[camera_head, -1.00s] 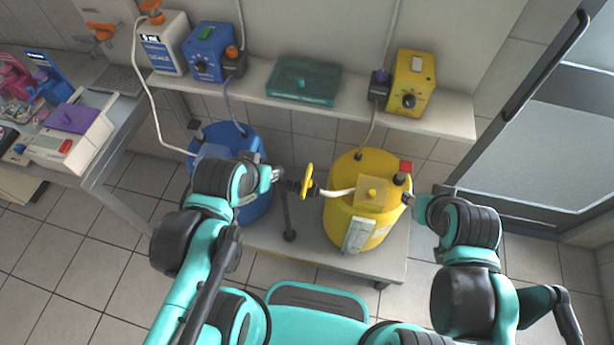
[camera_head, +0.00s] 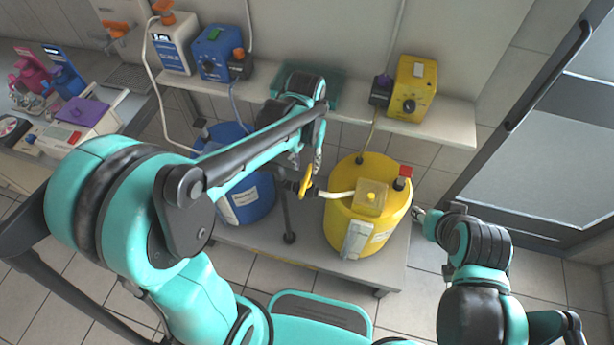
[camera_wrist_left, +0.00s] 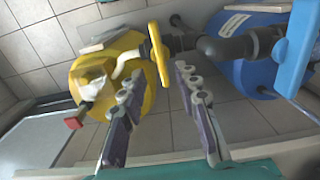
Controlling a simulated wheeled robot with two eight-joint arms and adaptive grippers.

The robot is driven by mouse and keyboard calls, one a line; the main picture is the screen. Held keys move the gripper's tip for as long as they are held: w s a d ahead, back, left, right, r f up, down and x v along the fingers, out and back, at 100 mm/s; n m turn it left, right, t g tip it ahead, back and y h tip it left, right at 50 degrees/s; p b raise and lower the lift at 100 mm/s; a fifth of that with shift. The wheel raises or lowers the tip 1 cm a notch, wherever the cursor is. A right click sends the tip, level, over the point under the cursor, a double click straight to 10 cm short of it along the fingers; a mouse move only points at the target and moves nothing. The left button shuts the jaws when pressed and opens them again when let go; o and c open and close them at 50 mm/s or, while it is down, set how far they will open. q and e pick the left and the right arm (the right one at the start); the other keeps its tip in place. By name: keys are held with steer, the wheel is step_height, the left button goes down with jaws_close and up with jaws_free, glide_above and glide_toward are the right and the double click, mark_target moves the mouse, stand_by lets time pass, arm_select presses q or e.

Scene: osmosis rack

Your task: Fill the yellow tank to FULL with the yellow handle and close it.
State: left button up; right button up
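The yellow tank (camera_head: 343,228) stands on the low grey shelf; it also shows in the left wrist view (camera_wrist_left: 85,78). The yellow handle (camera_head: 306,184) is on a dark pipe fitting left of the tank, with a white spout toward its top. My left gripper (camera_head: 317,165) is just above and behind the handle. In the left wrist view, its two purple-grey fingers (camera_wrist_left: 157,85) are open, with the handle (camera_wrist_left: 159,54) ahead of the gap between them. Contact is not visible. My right gripper (camera_head: 416,214) is beside the tank's right side, too small to read.
The blue tank (camera_head: 254,199) stands left of the yellow one, partly behind my left arm. A blue handle (camera_wrist_left: 297,45) is close at the right of the left wrist view. A yellow control box (camera_head: 411,88) sits on the wall shelf (camera_head: 452,124) above.

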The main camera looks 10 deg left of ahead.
mark_target(306, 178)
arm_select(q)
step_height(306, 178, down, 7)
steer(key=shift+r+b, duration=0.1)
steer(key=shift+b, duration=1.1)
jaws_close()
